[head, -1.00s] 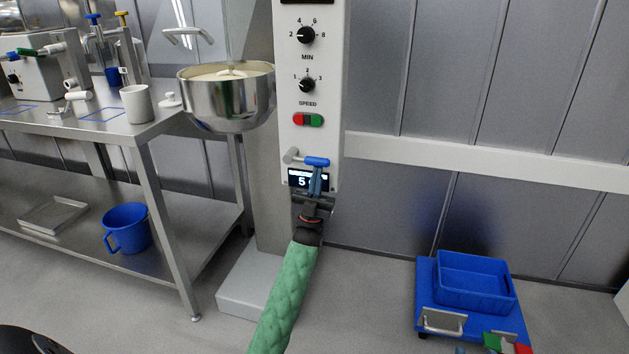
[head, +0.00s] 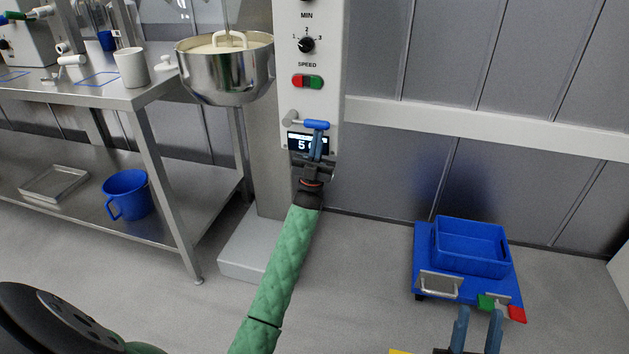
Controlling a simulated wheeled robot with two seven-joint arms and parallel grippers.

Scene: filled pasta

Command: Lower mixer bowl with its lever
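The mixer (head: 311,100) is a white column with dials and red and green buttons. Its lever (head: 315,125) has a blue handle and a grey hub at its left end, just above a lit display. The steel mixer bowl (head: 226,80) is to the left of the column, with pale contents and a whitish tool in it. My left gripper (head: 316,137) is at the lever from below, its blue fingers close together on the handle; the fingertips are partly hidden. My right gripper (head: 478,328) is open and empty at the bottom right.
A steel table (head: 120,95) with a white cup (head: 130,68) stands left; a blue jug (head: 128,194) and a tray (head: 55,184) sit on its lower shelf. A blue cart (head: 428,265) carrying a blue crate (head: 470,262) stands right. The floor between mixer and cart is clear.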

